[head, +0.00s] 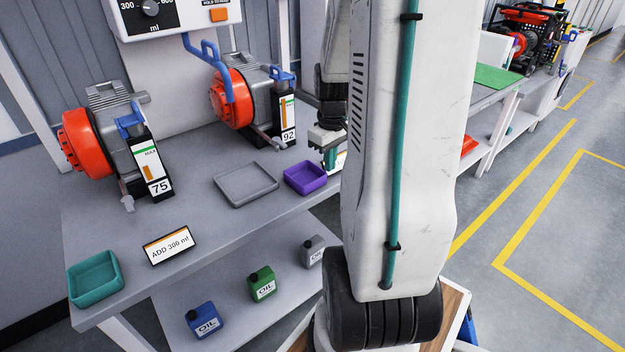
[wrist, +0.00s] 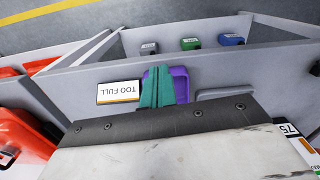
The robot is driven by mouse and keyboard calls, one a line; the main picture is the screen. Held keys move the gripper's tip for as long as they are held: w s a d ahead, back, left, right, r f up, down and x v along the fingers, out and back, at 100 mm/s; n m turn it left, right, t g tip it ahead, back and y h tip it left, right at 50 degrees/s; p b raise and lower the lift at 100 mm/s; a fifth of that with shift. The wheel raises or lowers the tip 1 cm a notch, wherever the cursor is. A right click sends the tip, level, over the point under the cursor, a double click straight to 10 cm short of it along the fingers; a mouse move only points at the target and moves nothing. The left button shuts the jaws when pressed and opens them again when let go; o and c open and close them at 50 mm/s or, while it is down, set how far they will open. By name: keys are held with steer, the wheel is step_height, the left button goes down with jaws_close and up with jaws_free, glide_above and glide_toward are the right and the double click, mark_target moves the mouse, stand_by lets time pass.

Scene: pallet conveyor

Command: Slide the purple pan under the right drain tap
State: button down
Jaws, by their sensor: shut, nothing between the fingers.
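The purple pan (head: 305,178) lies on the grey bench, to the right of the flat grey tray (head: 246,184). The right drain tap (head: 279,144) is a small grey spout low on the right engine; the pan lies nearer the bench's front edge than it. My gripper (head: 330,163) is shut and empty, with teal fingers pointing down by the pan's back right corner. In the wrist view the gripper (wrist: 160,88) overlaps the purple pan (wrist: 181,86) and hides part of it. I cannot tell whether they touch.
A "TOO FULL" card (wrist: 118,93) stands beside the fingers. Another card (head: 169,246) reads "ADD 300 ml". A teal pan (head: 95,278) sits at the bench's left front corner. The left engine (head: 105,140) stands further left. Blue, green and grey oil cans (head: 262,283) stand on the lower shelf.

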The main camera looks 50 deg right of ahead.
mark_target(305, 180)
steer(key=w+f, duration=0.1)
steer(key=f, duration=0.6)
steer(key=w+d+f, duration=0.1)
steer(key=f, duration=0.2)
steer(key=shift+w+f, duration=0.25)
steer(key=shift+w, duration=0.1)
steer(key=shift+w+d, duration=0.1)
steer(key=shift+w, duration=0.4)
steer(key=w, duration=0.4)
steer(key=w+d, duration=0.1)
steer(key=w, duration=0.1)
steer(key=shift+w, duration=0.35)
